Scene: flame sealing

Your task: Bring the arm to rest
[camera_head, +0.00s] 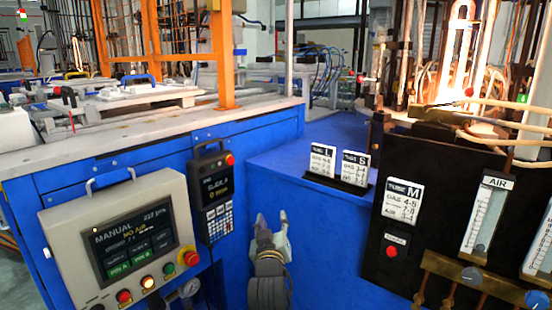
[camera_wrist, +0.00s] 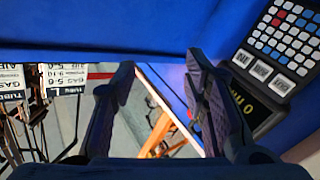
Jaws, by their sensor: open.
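My gripper (camera_head: 271,228) is in the lower middle of the head view, in front of the blue cabinet face. Its two fingers point up and are spread apart with nothing between them. In the wrist view my gripper (camera_wrist: 158,80) shows both dark fingers apart and empty, with a blue surface beyond the tips. A keypad device (camera_wrist: 280,55) is at the right of that view, beside the right finger. White cards lettered TUBO (camera_wrist: 66,78) are at the left. My gripper appears apart from all of these.
A control panel (camera_head: 125,240) reading MANUAL stands at left, beside the handheld keypad (camera_head: 215,190). Cards L (camera_head: 321,160) and S (camera_head: 355,168) stand on the blue ledge. Card M (camera_head: 402,201), a red button (camera_head: 391,251) and an AIR flowmeter (camera_head: 486,218) are on the black panel. A bright flame (camera_head: 457,50) glows behind.

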